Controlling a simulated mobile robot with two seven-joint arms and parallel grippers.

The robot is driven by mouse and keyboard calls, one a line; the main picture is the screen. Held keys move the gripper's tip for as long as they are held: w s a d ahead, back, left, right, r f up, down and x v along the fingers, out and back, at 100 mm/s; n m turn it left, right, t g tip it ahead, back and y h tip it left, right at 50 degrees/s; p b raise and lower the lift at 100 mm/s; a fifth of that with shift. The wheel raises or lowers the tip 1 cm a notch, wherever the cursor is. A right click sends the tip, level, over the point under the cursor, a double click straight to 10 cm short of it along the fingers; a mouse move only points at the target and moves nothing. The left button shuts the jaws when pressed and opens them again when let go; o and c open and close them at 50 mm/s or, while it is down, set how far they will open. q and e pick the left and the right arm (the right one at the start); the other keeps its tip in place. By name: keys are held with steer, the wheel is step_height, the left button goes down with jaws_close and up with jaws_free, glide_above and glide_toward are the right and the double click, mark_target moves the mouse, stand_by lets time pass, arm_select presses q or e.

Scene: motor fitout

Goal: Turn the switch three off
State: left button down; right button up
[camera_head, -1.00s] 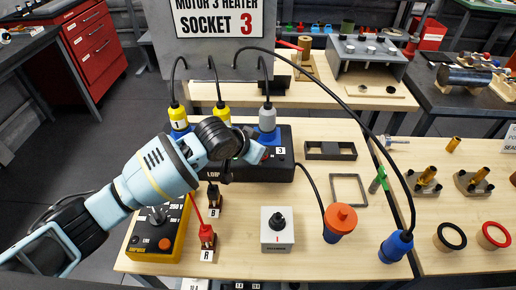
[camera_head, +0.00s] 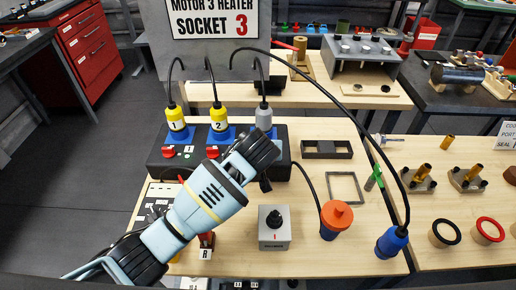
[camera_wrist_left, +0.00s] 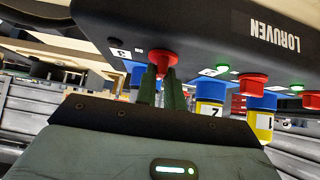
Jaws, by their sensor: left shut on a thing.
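The dark switch box (camera_head: 284,158) stands across the middle of the wooden table, with plugs in its blue sockets. In the left wrist view the box is inverted. The red knob of switch three (camera_wrist_left: 163,60) sits beside the label 3 (camera_wrist_left: 120,52). My left gripper (camera_wrist_left: 158,86) is shut on this knob, with its fingertips against it. In the head view my left wrist hides knob three and the fingertips. The red knobs of switch one (camera_head: 168,152) and switch two (camera_head: 212,152) are free. Green lights show near them. My right gripper is not in view.
A grey plug (camera_head: 264,118) stands behind my wrist, beside two yellow plugs. A grey box with a black knob (camera_head: 274,232), an orange-topped blue connector (camera_head: 336,218) and a blue plug (camera_head: 392,243) on a black cable stand in front. A sign above reads SOCKET 3.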

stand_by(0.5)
arm_select(q)
steer(key=c, duration=1.5)
jaws_free()
steer(key=v, duration=0.7)
steer(key=shift+s+r, duration=0.3)
